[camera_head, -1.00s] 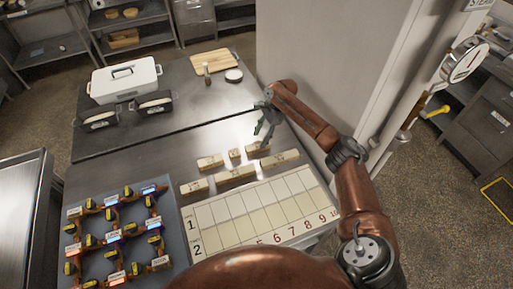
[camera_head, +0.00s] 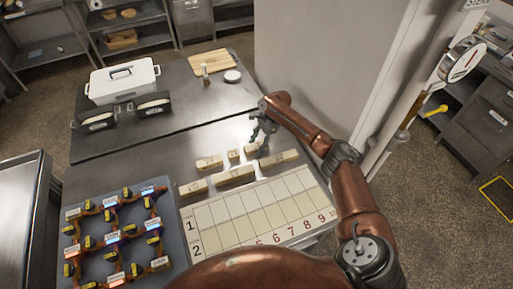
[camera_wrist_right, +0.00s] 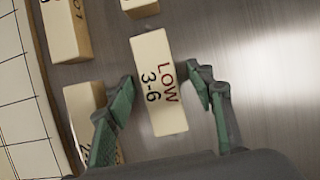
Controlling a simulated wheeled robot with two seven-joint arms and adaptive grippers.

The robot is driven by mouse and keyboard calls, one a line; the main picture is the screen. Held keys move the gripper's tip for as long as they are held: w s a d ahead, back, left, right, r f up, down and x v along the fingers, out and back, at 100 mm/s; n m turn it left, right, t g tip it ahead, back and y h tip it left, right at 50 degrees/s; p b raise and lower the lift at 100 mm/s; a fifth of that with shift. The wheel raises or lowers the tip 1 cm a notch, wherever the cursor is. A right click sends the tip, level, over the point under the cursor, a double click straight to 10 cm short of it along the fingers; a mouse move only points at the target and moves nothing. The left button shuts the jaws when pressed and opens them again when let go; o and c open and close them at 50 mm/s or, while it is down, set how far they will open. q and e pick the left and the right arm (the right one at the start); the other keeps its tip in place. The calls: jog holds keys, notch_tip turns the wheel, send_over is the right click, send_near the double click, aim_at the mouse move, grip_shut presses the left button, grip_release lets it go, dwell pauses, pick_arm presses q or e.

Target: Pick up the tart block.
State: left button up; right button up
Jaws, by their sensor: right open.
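Several cream blocks lie on the metal table; their labels are too small to read in the head view, so I cannot tell which is the tart block. In the right wrist view a block marked LOW 3-6 (camera_wrist_right: 158,100) lies between the fingers of my right gripper (camera_wrist_right: 161,76). The gripper is open, with a finger on either side of the block, not closed on it. In the head view my right gripper (camera_head: 257,141) is over the back row of blocks and partly covers one. My left gripper is not in view.
Other blocks (camera_head: 234,175) lie close by. A numbered grid board (camera_head: 240,217) is in front, with a dark tray of labelled pieces (camera_head: 103,262) to its left. A white lidded container (camera_head: 124,78) and a cutting board (camera_head: 211,62) stand farther back. A wall is at the right.

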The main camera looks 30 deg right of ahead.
jog(key=shift+f, duration=0.15)
jog(key=shift+c, duration=0.3)
jog(key=shift+s, duration=0.1)
jog(key=c, duration=1.2)
jog(key=shift+c, duration=0.2)
